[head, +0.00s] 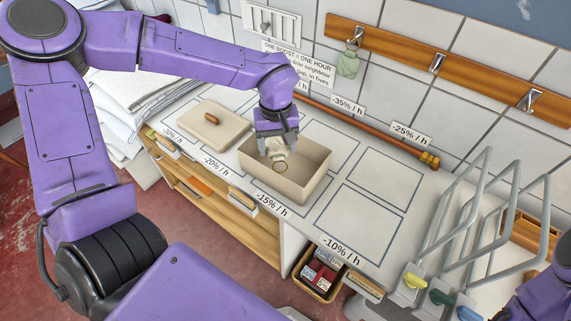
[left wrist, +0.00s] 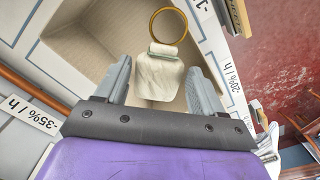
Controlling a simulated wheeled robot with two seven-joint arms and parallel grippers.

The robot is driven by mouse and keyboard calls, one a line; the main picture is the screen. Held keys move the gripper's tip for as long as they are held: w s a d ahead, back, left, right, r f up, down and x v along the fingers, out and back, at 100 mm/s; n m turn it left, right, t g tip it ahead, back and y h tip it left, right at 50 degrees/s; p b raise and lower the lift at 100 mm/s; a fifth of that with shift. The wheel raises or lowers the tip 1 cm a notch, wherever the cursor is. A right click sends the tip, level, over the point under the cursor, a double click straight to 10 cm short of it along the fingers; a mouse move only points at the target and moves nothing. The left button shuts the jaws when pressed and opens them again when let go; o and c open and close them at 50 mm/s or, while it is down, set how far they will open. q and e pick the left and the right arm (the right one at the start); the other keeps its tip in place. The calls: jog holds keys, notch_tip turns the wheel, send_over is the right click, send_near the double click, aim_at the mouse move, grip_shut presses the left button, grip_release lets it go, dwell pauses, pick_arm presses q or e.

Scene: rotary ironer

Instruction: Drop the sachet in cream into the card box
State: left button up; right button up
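The cream sachet (left wrist: 158,76), a small cloth pouch with a brass ring, shows between the fingers of my left gripper (left wrist: 160,70) in the left wrist view. Narrow gaps show between the pouch and the fingers, so the gripper looks open around it. In the head view my left gripper (head: 278,148) points down into the open card box (head: 305,183), and the sachet (head: 277,150) is at its fingertips, inside the box outline. The box wall (left wrist: 70,60) also shows in the left wrist view. I cannot tell whether the sachet touches the box floor. My right gripper is not in view.
A beige lid (head: 205,128) with a brown handle lies left of the box. A green sachet (head: 348,65) hangs on the hook rail (head: 400,51). Marked squares right of the box are bare. Grey wire racks (head: 490,215) stand at the right, folded linen (head: 125,85) at the left.

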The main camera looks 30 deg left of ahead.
pick_arm(q)
jog(key=shift+o, duration=1.3)
jog(key=shift+s, duration=0.15)
jog(key=shift+w+f, duration=0.1)
jog(key=shift+w, duration=0.3)
notch_tip(320, 180, up, 11)
jog(key=shift+f+b, duration=0.2)
jog(key=shift+b, duration=0.25)
